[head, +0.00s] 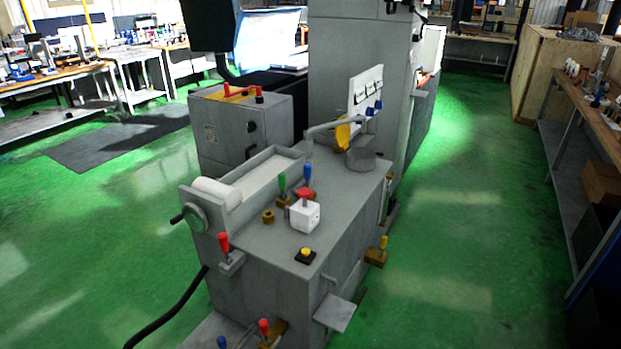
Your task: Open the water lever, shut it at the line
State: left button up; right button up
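The grey grinder (262,232) stands in the middle of the head view. A green-handled lever (282,183) and a blue-handled lever (307,173) stand upright on its top. A red-handled lever (224,243) is at the left front. A yellow-handled lever (383,243) sits on a brass block at the right side. A red lever (264,327) and a blue lever (221,342) show low at the front. I cannot tell which one is the water lever. No line or water level can be made out. Neither gripper is in view.
A white box with a red button (304,214) and a yellow button (305,255) are on the grinder top. A grey pipe (335,124) ends over a round grey part (361,158). A handwheel (194,217) juts left. Green floor is free on both sides; a workbench (590,110) is right.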

aim_at(308, 166)
jog(key=i+l+u, duration=0.1)
jog(key=i+l, duration=0.3)
jog(key=l, duration=0.25)
jog(key=i+l+u, duration=0.15)
jog(key=i+l, duration=0.25)
jog(key=l, duration=0.25)
jog(key=i+l+u, duration=0.15)
jog(key=l, duration=0.2)
jog(key=i+l+u, duration=0.1)
jog(key=i+l, duration=0.3)
jog(key=l, duration=0.35)
jog(key=u, duration=0.05)
